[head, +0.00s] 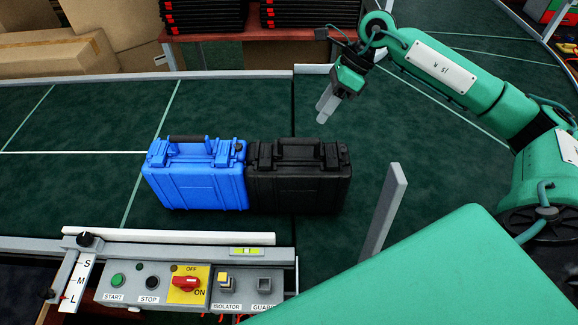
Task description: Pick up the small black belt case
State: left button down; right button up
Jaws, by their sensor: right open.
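The small black belt case (298,178) stands on the dark green conveyor belt, its handle on top. A blue case (197,176) of like size stands right beside it on the left, touching or nearly touching. My right gripper (326,108) is open and empty, above the belt, behind and a little to the right of the black case. It points down and is apart from both cases. My left gripper is not in view.
A grey upright post (384,212) stands to the right of the black case. A control box (190,287) with buttons and a red switch sits at the front left. Cardboard boxes (45,57) and a shelf of black cases (203,15) are behind the belt. The belt at left is clear.

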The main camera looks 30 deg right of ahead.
aim_at(300, 140)
jog(key=p+x, duration=0.2)
jog(key=x, duration=0.4)
jog(key=shift+s+a, duration=0.1)
jog(key=shift+a, duration=0.1)
jog(key=shift+w+a+f+p, duration=0.2)
jog(key=shift+a+f, duration=0.05)
jog(key=shift+f, duration=0.2)
jog(key=shift+w+a+f+p, duration=0.15)
jog(key=shift+a+f+p, duration=0.05)
jog(key=shift+f, duration=0.5)
jog(key=shift+a+f+p, duration=0.35)
jog(key=shift+f+p, duration=0.1)
jog(key=shift+p, duration=0.4)
jog(key=x, duration=0.1)
jog(key=p+x, duration=0.1)
jog(key=x, duration=0.1)
jog(key=shift+w+f+p, duration=0.2)
jog(key=shift+w+p, duration=0.05)
jog(key=shift+p, duration=0.05)
jog(key=shift+f, duration=0.35)
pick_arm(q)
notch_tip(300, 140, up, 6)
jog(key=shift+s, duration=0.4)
pick_arm(e)
jog(key=shift+s, duration=0.1)
jog(key=shift+c, duration=0.4)
